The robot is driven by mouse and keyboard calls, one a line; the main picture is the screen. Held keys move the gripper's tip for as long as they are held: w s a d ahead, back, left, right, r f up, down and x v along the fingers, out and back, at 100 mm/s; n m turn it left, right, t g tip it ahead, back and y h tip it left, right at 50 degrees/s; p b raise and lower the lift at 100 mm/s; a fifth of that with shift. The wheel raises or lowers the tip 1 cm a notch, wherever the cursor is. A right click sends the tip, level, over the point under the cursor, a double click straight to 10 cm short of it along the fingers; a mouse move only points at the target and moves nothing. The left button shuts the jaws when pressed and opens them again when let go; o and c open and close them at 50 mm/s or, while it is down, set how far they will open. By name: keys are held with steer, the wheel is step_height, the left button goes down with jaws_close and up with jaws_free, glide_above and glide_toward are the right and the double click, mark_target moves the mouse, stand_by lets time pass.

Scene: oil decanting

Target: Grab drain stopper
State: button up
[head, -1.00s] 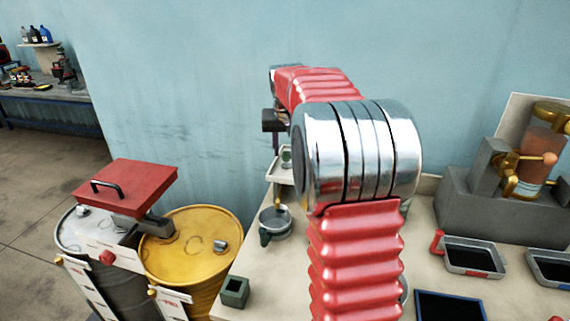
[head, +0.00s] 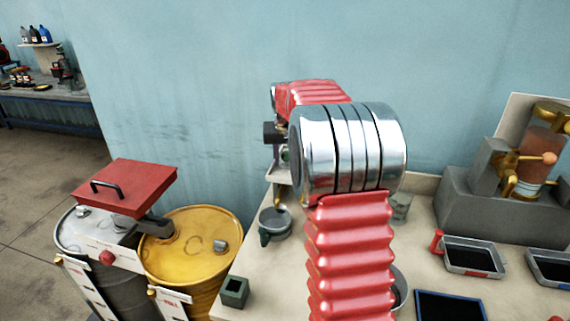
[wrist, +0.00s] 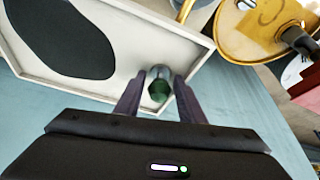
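The drain stopper, a small green and grey rounded piece (wrist: 159,88), sits by the edge of a white tray (wrist: 118,84) in the wrist view. My gripper (wrist: 159,92) is open, with its two dark fingers apart on either side of the stopper. I cannot tell how deep the stopper lies between them. In the head view the stopper shows as a small green spot (head: 285,154) below my gripper's dark body, above the white tray (head: 281,174). My arm hides part of this area.
A grey pot (head: 275,222) and a small dark green square container (head: 234,291) stand on the counter. A yellow drum (head: 190,245) and a red lid with a handle (head: 125,187) are at left. Black-filled trays (head: 471,256) and a brass-fitted apparatus (head: 530,165) are at right.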

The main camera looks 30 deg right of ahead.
steer(key=c, duration=0.8)
steer(key=shift+r, duration=0.1)
steer(key=shift+c, duration=0.2)
step_height(320, 180, up, 10)
steer(key=shift+f, duration=0.1)
stand_by(0.4)
